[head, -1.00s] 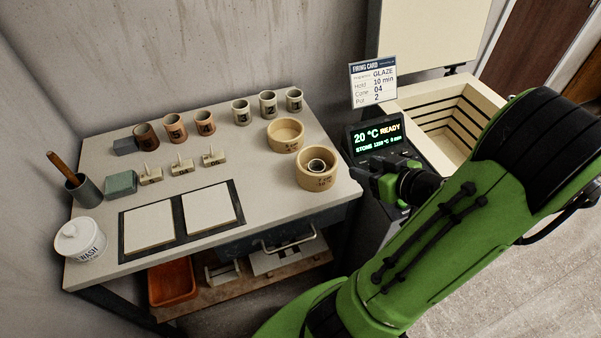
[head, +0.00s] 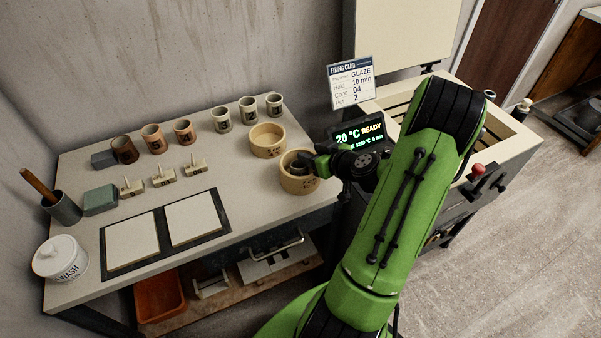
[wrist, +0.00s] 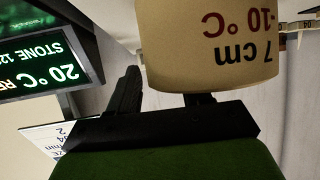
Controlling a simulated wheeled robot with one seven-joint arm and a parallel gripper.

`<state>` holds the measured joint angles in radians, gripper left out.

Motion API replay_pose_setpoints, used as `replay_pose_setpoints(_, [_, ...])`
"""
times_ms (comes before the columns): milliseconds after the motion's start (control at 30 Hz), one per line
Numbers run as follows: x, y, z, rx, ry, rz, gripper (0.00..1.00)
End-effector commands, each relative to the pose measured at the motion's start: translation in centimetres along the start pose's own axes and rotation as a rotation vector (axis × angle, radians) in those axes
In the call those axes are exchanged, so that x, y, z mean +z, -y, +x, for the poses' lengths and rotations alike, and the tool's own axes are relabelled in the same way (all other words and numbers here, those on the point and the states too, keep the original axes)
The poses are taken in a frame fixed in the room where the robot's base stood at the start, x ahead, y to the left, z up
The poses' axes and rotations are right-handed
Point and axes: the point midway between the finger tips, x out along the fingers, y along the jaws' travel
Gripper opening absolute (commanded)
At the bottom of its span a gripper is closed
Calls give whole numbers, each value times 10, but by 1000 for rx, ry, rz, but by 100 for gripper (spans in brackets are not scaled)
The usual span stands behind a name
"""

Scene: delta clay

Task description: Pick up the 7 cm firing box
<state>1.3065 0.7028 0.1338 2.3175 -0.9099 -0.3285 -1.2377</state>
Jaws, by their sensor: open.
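The 7 cm firing box (head: 298,186) is a round, pale tan, open-topped ring near the table's right edge. In the wrist view its label reads "7 cm" and "-10 °C" upside down on the box wall (wrist: 225,65). My gripper (head: 309,162) is open, at the right side of the box's rim. In the wrist view one dark finger shows left of the box, apart from its wall. The other finger is partly hidden behind the wall; I cannot tell whether it touches. The inside of the box is mostly hidden by my gripper.
A similar round box (head: 267,142) stands just behind. Several numbered cups (head: 222,120) line the table's back, with small stamps (head: 163,178) and white tiles (head: 195,218) to the left. The kiln control display (head: 358,134) and firing card (head: 351,84) stand close on the right.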

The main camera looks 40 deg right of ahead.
Motion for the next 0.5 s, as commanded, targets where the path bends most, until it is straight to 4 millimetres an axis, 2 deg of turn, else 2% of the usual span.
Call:
replay_pose_setpoints(100, [7, 2, 0, -6, 18, 2, 52])
replay_pose_setpoints(433, [8, 2, 0, -8, 21, 4, 0])
replay_pose_setpoints(500, [8, 2, 0, -8, 21, 5, 0])
